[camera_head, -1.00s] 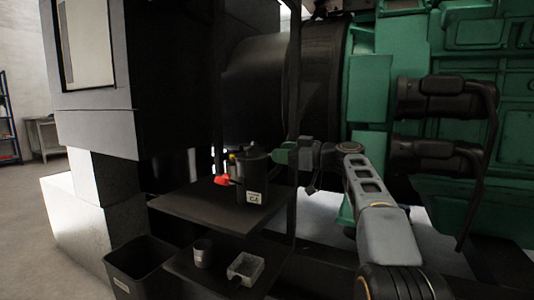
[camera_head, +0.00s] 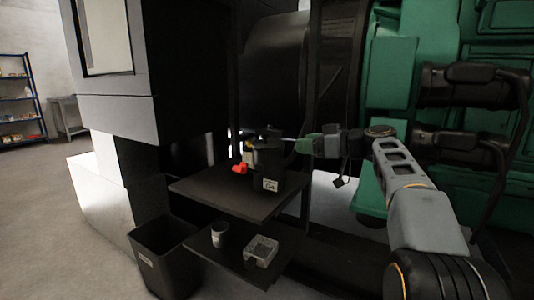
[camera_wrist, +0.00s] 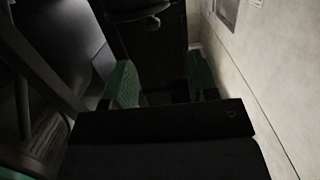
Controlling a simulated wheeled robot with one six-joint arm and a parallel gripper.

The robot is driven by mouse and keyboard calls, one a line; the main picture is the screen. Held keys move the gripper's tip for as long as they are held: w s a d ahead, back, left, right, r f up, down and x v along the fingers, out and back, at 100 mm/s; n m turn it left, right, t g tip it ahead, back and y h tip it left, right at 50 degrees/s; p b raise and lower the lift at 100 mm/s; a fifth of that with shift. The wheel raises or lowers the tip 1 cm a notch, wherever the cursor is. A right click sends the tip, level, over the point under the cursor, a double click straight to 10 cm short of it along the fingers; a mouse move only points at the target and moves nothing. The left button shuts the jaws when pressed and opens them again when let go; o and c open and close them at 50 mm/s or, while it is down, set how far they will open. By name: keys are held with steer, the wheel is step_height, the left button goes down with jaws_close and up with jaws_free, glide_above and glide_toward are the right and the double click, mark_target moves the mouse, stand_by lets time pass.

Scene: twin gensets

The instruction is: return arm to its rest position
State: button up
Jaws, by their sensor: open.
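My arm (camera_head: 408,178) reaches in from the lower right, bent toward the genset. My gripper (camera_head: 300,143) points left with its green fingers, just above and right of the black canister (camera_head: 268,172) on the upper shelf; I cannot tell how far apart they are in depth. In the wrist view the two green fingers of my gripper (camera_wrist: 162,82) stand apart with nothing between them. Part of that view is dark.
The upper shelf (camera_head: 212,192) also holds a red item (camera_head: 240,169). The lower shelf has a small cup (camera_head: 220,235) and a clear tray (camera_head: 261,250). A black bin (camera_head: 162,255) stands left. The green genset (camera_head: 395,75) is close behind my arm. Floor at left is clear.

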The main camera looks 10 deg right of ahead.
steer(key=s+a+r+m+g+h+p, duration=0.2)
steer(key=s+m+h+p, duration=0.1)
steer(key=s+p, duration=0.4)
steer(key=s+a+r+m+g+h+p, duration=0.25)
steer(key=s+p, duration=0.25)
steer(key=p, duration=0.5)
steer(key=s+d+m+g+h+p, duration=0.1)
steer(key=s+m+h+p, duration=0.1)
steer(key=s+p, duration=0.6)
steer(key=s+d+m+g+h+p, duration=0.1)
steer(key=s+d+m+h+p, duration=0.1)
steer(key=s+h+p, duration=0.3)
steer(key=s+p, duration=0.3)
steer(key=shift+s+d+f+m, duration=0.2)
steer(key=shift+d+f+m, duration=0.05)
steer(key=shift+m, duration=0.1)
steer(key=shift+h, duration=0.25)
